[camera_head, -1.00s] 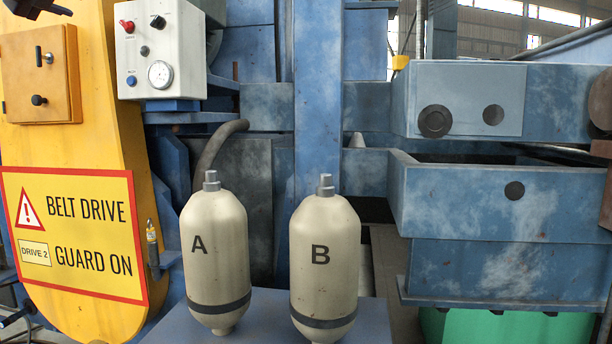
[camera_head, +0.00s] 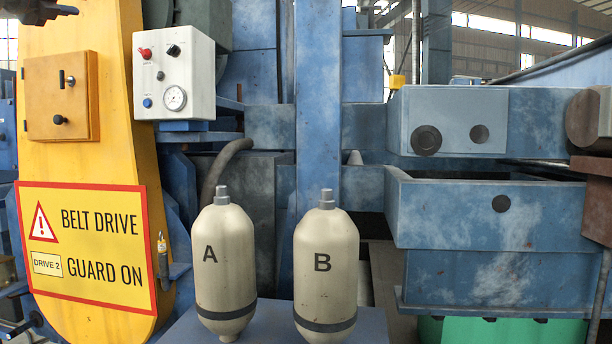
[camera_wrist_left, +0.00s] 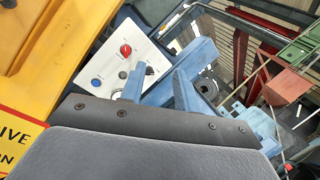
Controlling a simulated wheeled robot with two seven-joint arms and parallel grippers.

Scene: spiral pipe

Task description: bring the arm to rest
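My left gripper (camera_wrist_left: 158,88) shows in the left wrist view. Its dark mounting bar with screws crosses the lower part, and two bluish fingers stick up from it, apart, with nothing seen between them. Behind the fingers is the white control panel (camera_wrist_left: 110,60) with its red and blue knobs. In the head view the panel (camera_head: 200,75) hangs on the blue machine at the upper left. A dark part at the top left edge may be my left arm, but I cannot tell. My right gripper is in neither view.
A yellow belt guard (camera_head: 120,140) stands at left. Two cream bottles, A (camera_head: 226,270) and B (camera_head: 327,260), stand upright on a blue-grey stand (camera_head: 270,320). The blue machine's box (camera_head: 470,205) fills the right side; a green block (camera_head: 480,330) is below it.

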